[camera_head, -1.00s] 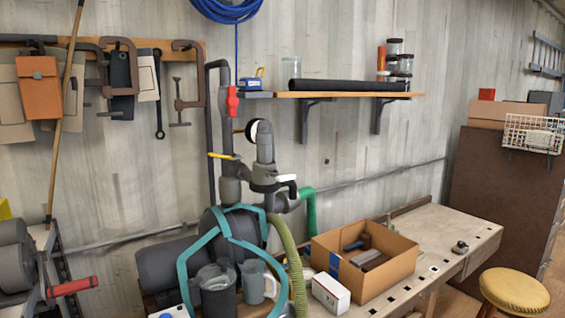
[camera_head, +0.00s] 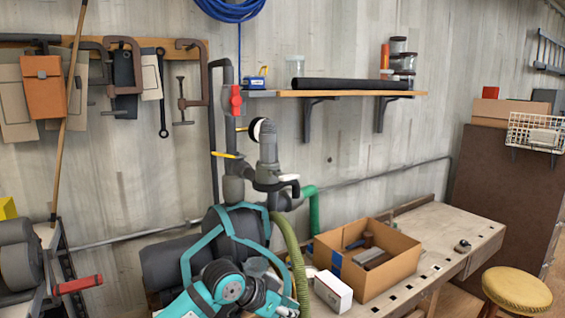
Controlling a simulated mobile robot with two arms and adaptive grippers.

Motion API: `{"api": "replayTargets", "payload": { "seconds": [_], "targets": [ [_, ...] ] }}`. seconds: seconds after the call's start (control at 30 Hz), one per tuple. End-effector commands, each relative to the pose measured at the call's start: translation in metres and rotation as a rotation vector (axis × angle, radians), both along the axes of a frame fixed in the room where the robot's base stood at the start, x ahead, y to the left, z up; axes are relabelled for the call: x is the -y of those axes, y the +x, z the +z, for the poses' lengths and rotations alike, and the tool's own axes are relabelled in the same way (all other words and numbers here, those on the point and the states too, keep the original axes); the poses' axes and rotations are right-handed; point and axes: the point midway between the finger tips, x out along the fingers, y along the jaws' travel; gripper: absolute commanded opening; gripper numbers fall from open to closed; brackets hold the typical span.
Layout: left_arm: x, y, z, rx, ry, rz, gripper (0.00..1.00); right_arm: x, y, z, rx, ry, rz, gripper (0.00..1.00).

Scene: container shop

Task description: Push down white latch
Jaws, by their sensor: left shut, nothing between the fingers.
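The white latch (camera_head: 288,178) is a small white lever on the right side of the grey pipe fitting (camera_head: 267,173), above the teal-framed pump. It sticks out to the right, roughly level. My left gripper (camera_head: 274,304), on a teal and dark arm, is low in front of the pump at the bottom of the view. It is well below the latch and apart from it. It is shut and empty, though its fingertips are small and hard to make out. My right gripper is not in view.
A yellow lever (camera_head: 227,155) and a red valve handle (camera_head: 235,100) sit on the pipes left of the latch. A green hose (camera_head: 291,255) runs down below it. A cardboard box (camera_head: 388,279) and a white box (camera_head: 332,291) stand on the bench to the right.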

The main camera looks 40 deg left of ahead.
Motion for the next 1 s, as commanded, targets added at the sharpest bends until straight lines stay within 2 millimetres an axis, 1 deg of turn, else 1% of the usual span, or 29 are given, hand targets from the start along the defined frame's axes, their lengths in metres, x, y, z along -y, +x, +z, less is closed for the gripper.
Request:
{"api": "replayTargets", "payload": {
  "seconds": [0.03, 0.07, 0.1, 0.13, 0.17, 0.2, 0.27, 0.3, 0.4, 0.5, 0.6, 0.7, 1.0],
  "targets": [
    [-0.019, 0.013, 0.049, 0.059, -0.010, 0.004, 0.00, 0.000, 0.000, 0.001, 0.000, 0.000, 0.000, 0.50],
    [-0.026, 0.018, 0.075, 0.088, -0.024, 0.005, 0.00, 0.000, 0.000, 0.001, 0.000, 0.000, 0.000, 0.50],
    [-0.036, 0.021, 0.110, 0.127, -0.043, 0.006, 0.00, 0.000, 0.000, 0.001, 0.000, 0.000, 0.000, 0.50],
    [-0.042, 0.023, 0.136, 0.156, -0.057, 0.005, 0.00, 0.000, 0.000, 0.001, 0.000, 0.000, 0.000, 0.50],
    [-0.048, 0.022, 0.162, 0.185, -0.073, 0.004, 0.00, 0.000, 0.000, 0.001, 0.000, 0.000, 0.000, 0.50],
    [-0.056, 0.020, 0.195, 0.221, -0.092, 0.004, 0.00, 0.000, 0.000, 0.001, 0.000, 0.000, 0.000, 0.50],
    [-0.066, 0.013, 0.243, 0.277, -0.122, 0.003, 0.00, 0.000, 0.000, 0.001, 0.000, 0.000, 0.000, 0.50],
    [-0.072, 0.007, 0.272, 0.313, -0.140, 0.001, 0.00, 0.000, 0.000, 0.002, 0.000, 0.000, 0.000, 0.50],
    [-0.082, -0.012, 0.332, 0.386, -0.181, -0.004, 0.00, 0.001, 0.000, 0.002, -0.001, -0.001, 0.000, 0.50],
    [-0.087, -0.031, 0.373, 0.439, -0.212, -0.012, 0.00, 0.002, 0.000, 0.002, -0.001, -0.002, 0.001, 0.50],
    [-0.090, -0.043, 0.397, 0.471, -0.232, -0.016, 0.00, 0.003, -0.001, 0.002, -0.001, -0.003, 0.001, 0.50],
    [-0.091, -0.048, 0.407, 0.485, -0.241, -0.020, 0.00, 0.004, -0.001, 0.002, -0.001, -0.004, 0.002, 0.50],
    [-0.091, -0.049, 0.408, 0.486, -0.242, -0.021, 0.00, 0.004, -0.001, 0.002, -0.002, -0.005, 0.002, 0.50]
  ]
}}
